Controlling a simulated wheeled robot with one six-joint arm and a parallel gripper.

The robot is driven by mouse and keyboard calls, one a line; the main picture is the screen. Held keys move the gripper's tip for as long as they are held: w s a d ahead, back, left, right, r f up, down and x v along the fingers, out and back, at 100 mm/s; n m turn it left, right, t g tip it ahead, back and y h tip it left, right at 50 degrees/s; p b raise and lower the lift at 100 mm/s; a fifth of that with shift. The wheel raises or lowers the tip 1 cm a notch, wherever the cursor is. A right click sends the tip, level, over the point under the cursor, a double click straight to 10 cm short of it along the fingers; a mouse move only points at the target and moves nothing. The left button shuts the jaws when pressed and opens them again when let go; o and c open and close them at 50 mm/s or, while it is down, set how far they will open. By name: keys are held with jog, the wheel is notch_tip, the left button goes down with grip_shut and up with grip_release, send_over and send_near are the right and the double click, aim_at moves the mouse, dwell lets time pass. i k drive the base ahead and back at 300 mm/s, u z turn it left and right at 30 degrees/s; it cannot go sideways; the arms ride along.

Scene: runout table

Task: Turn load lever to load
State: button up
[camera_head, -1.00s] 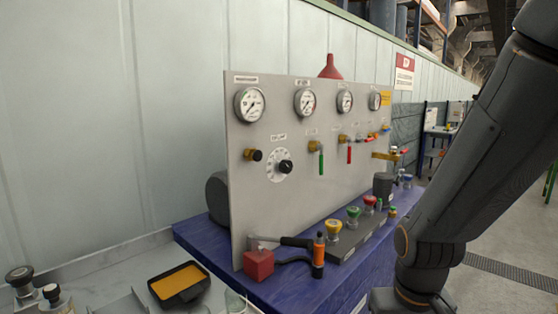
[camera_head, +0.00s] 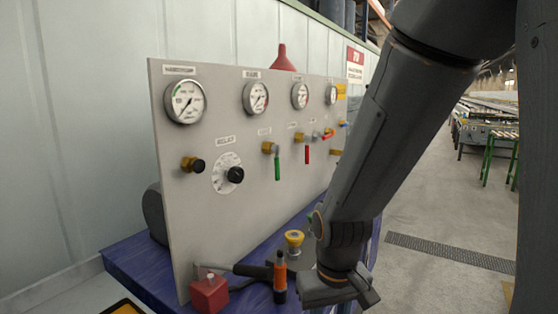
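The grey panel (camera_head: 215,105) carries a green lever (camera_head: 277,166) and a red lever (camera_head: 307,154), both hanging straight down from brass valves. Further right are a small red-orange lever (camera_head: 328,134) lying nearly level and a blue handle (camera_head: 343,124). The labels above them are too small to read, so I cannot tell which is the load lever. My arm comes down from the upper right in front of the panel's right end, and its wrist is low by the bench. No lever is seen touched by my arm.
The panel also holds several gauges (camera_head: 185,101) and a black dial knob (camera_head: 235,175). On the blue bench (camera_head: 140,262) are a red block (camera_head: 209,294), an orange-and-black tool (camera_head: 280,279) and a yellow knob (camera_head: 294,239). My arm hides the bench's right part. Open floor (camera_head: 430,220) lies right.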

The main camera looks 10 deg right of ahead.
aim_at(274, 148)
jog(key=k, duration=1.8)
jog(key=z, duration=0.65)
jog(key=i, duration=1.2)
jog(key=u, duration=0.55)
jog(key=i, duration=0.55)
jog(key=u, duration=0.4)
